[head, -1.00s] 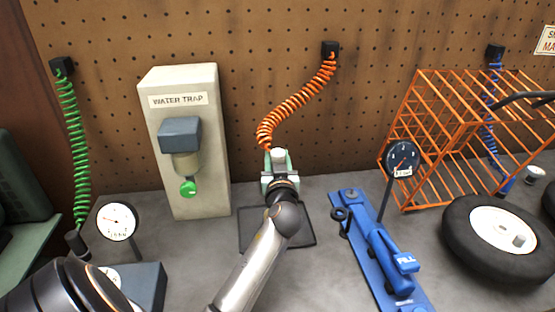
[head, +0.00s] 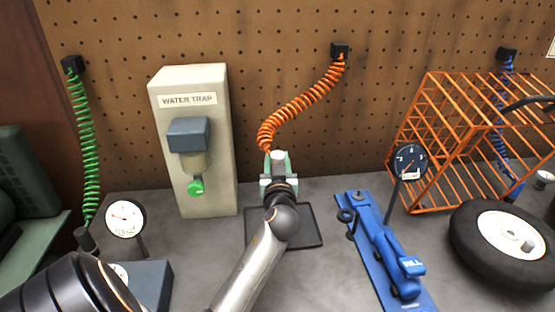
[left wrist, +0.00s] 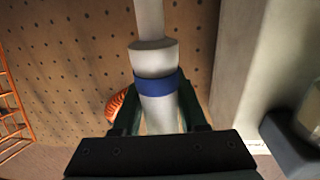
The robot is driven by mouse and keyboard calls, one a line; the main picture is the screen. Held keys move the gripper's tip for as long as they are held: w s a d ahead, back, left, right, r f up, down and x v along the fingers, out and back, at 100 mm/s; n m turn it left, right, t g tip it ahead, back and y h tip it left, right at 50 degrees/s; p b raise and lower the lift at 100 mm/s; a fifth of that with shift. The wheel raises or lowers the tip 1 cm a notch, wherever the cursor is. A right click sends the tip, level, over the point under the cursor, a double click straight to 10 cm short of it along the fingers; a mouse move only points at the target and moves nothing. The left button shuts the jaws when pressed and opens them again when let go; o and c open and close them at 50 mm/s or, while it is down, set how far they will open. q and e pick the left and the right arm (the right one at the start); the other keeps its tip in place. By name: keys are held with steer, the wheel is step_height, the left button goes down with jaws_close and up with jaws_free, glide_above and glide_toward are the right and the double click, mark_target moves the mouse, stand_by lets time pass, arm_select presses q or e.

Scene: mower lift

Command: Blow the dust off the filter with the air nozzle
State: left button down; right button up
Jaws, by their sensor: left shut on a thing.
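My left gripper (head: 278,172) is in the middle of the head view, above a flat dark tray (head: 306,232) on the bench. It is shut on the air nozzle, a pale grey cylinder whose top (head: 278,157) shows between the fingers. In the left wrist view the nozzle (left wrist: 155,62) has a blue band and a narrower stem. The orange coiled hose (head: 300,103) runs from a black wall block down to the gripper. I cannot make out the filter; my gripper and forearm cover part of the tray. My right gripper is not in view.
The water trap block (head: 193,140) stands left of the gripper. An orange wire cage (head: 455,140) and a wheel (head: 503,240) are farther right. A white-faced gauge (head: 126,217) stands at left.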

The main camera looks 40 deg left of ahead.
arm_select(q)
steer(key=shift+s+d, duration=0.4)
steer(key=shift+d, duration=0.15)
steer(key=shift+s+d, duration=0.1)
steer(key=shift+r, duration=0.15)
step_height(320, 180, up, 5)
steer(key=p, duration=0.4)
stand_by(0.4)
steer(key=s+d+r+m+t+h, duration=0.1)
steer(key=d+h, duration=0.5)
steer(key=d, duration=0.6)
steer(key=s+d+r+m+t+h, duration=0.2)
steer(key=d+r+m+t+h, duration=0.2)
steer(key=d+m+h, duration=0.3)
steer(key=d+r+m, duration=0.1)
steer(key=d, duration=0.4)
steer(key=shift+d+r, duration=0.3)
steer(key=shift+d, duration=0.05)
